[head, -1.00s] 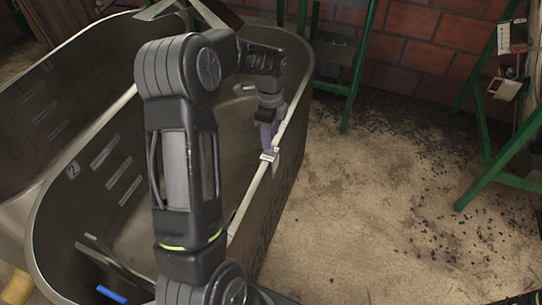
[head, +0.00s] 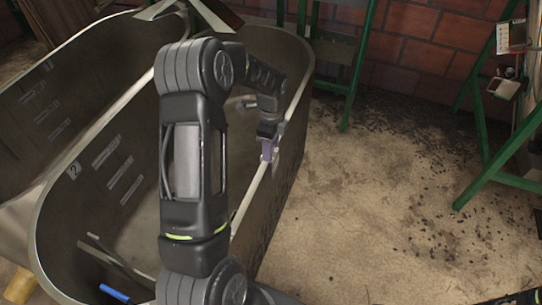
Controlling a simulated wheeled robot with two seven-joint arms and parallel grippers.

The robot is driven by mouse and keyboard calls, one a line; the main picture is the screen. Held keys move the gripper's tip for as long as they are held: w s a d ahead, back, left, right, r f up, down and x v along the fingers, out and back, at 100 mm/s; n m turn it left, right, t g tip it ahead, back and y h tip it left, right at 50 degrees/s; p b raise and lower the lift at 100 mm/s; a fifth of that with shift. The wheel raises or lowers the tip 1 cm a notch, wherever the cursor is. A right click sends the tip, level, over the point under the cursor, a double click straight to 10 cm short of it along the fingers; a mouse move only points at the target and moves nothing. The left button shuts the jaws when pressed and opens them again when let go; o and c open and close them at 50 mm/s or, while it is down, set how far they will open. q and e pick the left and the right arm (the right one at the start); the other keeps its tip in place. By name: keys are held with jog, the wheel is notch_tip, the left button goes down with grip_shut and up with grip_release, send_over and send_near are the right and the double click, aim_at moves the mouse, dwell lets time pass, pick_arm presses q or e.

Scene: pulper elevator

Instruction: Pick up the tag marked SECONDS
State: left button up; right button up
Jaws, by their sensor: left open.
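A small pale tag that sat on this rim is now mostly covered by the fingers. I cannot read any lettering on it, and I cannot tell whether the fingers touch it. My left arm crosses in front of the tank and hides part of its inside. My right gripper is not clearly seen.
Green stands (head: 357,65) stand behind, near a brick wall (head: 425,50). The sandy floor (head: 370,220) at right is open, with dark scattered bits.

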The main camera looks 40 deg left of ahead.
pick_arm(q)
jog(key=shift+c, duration=0.4)
grip_shut()
dwell(0.4)
